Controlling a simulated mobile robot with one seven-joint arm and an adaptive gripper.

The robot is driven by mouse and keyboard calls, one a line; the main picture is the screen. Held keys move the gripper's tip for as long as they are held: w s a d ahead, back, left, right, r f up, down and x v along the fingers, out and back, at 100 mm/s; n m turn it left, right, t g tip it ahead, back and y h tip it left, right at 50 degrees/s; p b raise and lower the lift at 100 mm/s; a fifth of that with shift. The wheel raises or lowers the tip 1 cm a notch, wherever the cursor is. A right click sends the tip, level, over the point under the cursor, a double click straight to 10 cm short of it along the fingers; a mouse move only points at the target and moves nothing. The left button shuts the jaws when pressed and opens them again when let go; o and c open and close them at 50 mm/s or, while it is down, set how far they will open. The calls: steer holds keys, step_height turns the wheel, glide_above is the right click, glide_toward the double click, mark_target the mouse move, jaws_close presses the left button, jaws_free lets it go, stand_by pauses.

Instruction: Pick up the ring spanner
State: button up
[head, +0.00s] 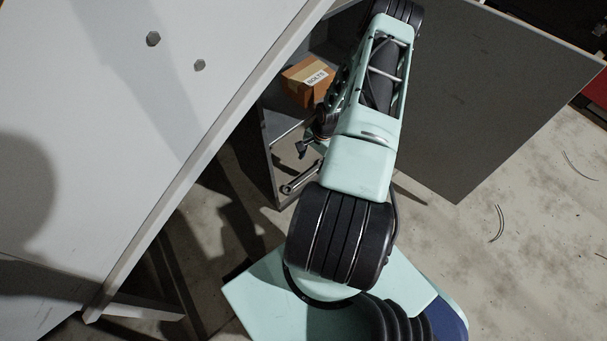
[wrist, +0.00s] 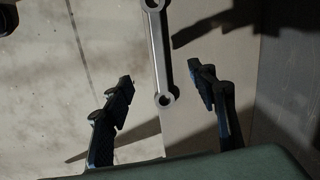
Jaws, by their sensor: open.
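The ring spanner (wrist: 162,55) is a grey metal bar with a ring at each end. In the wrist view it lies upright in the picture, its lower ring level with the gap between the fingers. My gripper (wrist: 165,96) is open, one finger on each side of the spanner, with nothing between them touching it. In the head view the spanner (head: 301,177) shows on a grey surface at the cabinet's edge, partly hidden by my arm. The gripper (head: 303,149) shows there only in part, just above the spanner.
A cardboard box marked BOLTS (head: 308,78) stands in the grey cabinet (head: 274,140), behind my arm. An open cabinet door (head: 455,100) stands to the right. A white table (head: 120,120) with two hex nuts or bolt heads fills the left. Wire scraps (head: 497,223) lie on the floor.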

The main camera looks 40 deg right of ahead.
mark_target(306, 176)
steer(key=f+b, duration=0.1)
steer(key=f, duration=0.2)
steer(key=a+f+b, duration=0.1)
steer(key=f, duration=0.2)
steer(key=w+f+b, duration=0.1)
steer(key=f, duration=0.2)
steer(key=shift+a+f+b, duration=0.1)
steer(key=shift+a+b, duration=0.1)
steer(key=shift+b, duration=0.1)
jaws_close()
